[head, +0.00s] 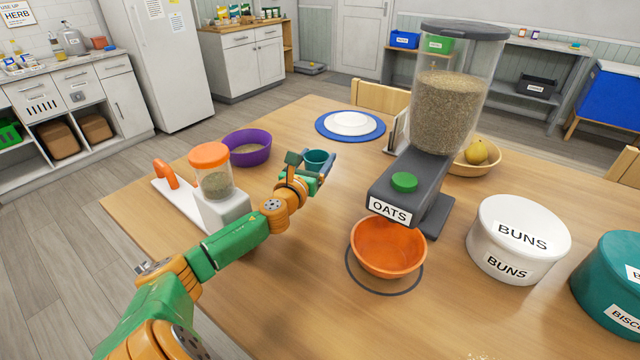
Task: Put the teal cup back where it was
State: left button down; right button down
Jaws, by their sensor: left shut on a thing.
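The teal cup (317,160) is small and upright, at the middle of the table's left half in the head view. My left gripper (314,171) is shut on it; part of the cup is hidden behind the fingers. I cannot tell whether the cup touches the table. The purple bowl (248,157) is left of the cup, with grain in it. My right gripper is not in view.
A grain dispenser (404,190) labelled OATS stands to the right, above an orange bowl (388,262). A small dispenser with an orange lid (209,155) stands left of my arm. A blue-rimmed plate (350,124) lies behind the cup. Tubs (518,262) stand at right.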

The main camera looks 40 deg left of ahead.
pick_arm(q)
jog(key=f+b, duration=0.1)
jog(key=f, duration=0.1)
jog(key=s+f+b, duration=0.1)
jog(key=f, duration=0.2)
jog(key=shift+d+f, duration=0.1)
jog(key=shift+d, duration=0.1)
jog(key=shift+w+f, duration=0.2)
jog(key=shift+f, duration=0.1)
jog(key=shift+r, duration=0.15)
grip_release()
jog(key=shift+s, duration=0.1)
jog(key=v, duration=0.7)
jog(key=shift+s+d, duration=0.1)
jog(key=shift+s, duration=0.05)
